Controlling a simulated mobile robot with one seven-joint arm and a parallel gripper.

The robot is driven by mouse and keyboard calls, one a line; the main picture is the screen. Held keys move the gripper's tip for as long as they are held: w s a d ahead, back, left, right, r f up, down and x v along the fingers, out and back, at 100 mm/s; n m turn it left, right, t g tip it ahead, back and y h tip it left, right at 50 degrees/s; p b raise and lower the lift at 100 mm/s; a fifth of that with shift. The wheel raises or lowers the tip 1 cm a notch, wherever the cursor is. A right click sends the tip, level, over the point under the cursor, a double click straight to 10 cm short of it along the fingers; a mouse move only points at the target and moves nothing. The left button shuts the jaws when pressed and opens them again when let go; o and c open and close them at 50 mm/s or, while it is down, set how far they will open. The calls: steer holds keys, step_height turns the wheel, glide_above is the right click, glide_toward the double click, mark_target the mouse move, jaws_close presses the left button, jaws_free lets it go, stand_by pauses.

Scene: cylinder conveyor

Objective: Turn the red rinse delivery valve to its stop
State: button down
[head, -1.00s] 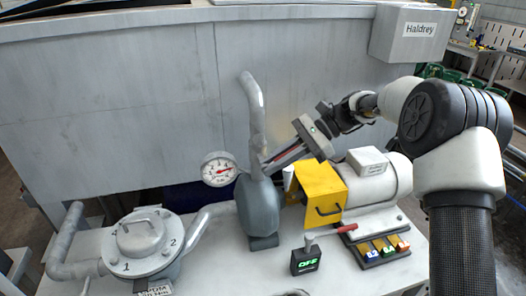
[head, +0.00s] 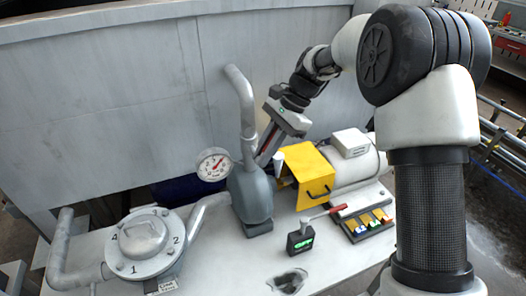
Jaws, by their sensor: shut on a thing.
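My gripper (head: 268,153) reaches down from the upper right to the pump's upright grey pipe (head: 243,95), just above the rounded grey pump body (head: 252,195). It is shut beside the pipe, where the red valve handle sits. The handle is almost wholly hidden by my jaws, so its angle cannot be read. A round pressure gauge (head: 213,164) stands just left of the pipe.
A yellow guard (head: 305,168) and a pale motor (head: 355,160) stand close to the right of my gripper. A red-handled lever (head: 325,213), a small black box with green text (head: 300,240) and coloured switches (head: 370,221) are in front. A lidded strainer (head: 145,240) is at left.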

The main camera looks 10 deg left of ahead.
steer(key=shift+f, duration=0.1)
steer(key=c, duration=1.7)
jaws_free()
steer(key=shift+c, duration=0.2)
steer(key=v, duration=1.7)
steer(key=shift+r+p, duration=0.3)
steer(key=shift+p, duration=0.05)
steer(key=shift+w, duration=0.1)
